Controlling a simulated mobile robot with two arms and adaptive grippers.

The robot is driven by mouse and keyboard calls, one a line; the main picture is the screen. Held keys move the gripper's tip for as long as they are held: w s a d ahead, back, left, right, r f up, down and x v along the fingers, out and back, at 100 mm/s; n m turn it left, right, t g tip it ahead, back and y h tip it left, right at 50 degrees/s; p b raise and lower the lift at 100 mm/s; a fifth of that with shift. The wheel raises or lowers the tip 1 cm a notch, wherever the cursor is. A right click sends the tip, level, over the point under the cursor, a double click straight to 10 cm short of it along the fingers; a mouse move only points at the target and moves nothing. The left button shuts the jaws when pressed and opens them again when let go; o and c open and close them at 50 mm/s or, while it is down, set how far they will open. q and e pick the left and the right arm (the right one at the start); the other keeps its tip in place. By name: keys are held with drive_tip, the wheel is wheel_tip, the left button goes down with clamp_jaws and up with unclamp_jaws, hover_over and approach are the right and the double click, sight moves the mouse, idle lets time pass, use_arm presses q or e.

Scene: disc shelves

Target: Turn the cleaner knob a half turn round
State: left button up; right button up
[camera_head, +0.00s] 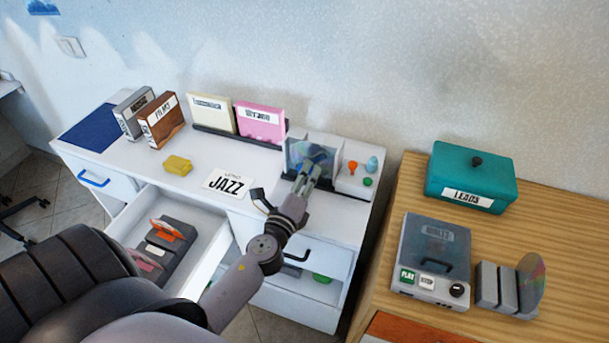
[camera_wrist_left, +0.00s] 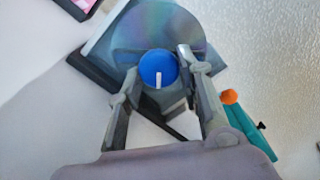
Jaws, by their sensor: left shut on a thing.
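The disc cleaner (camera_head: 325,146) stands at the right end of the white desk, with clear panels and a shiny disc inside. The disc (camera_wrist_left: 160,30) fills the upper middle of the left wrist view. The round blue knob (camera_wrist_left: 156,66) sits in front of the disc; its white mark points down in that picture. My left gripper (camera_wrist_left: 158,70) is shut on the knob, one finger on each side. My right gripper is not in view.
An orange bulb-shaped piece (camera_head: 352,166) and a green one (camera_head: 368,182) are right of the cleaner. A JAZZ card (camera_head: 226,184) lies left of my arm. A drawer (camera_head: 205,262) stands open. A teal box (camera_head: 475,165) and a player (camera_head: 425,250) are on the wooden table.

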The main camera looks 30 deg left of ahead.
use_arm(q)
drive_tip(key=m+p, duration=0.1)
drive_tip(key=m, duration=0.3)
drive_tip(key=shift+f+m, duration=0.1)
drive_tip(key=shift+m, duration=0.2)
drive_tip(key=shift+a+m+p, duration=0.1)
drive_tip(key=shift+m+p, duration=0.4)
drive_tip(key=shift+m, duration=1.4)
drive_tip(key=shift+f+m, duration=0.1)
drive_tip(key=shift+m, duration=0.2)
drive_tip(key=o, duration=1.2)
drive_tip(key=shift+c, duration=0.2)
drive_tip(key=shift+s, duration=0.55)
drive_tip(key=v, duration=1.1)
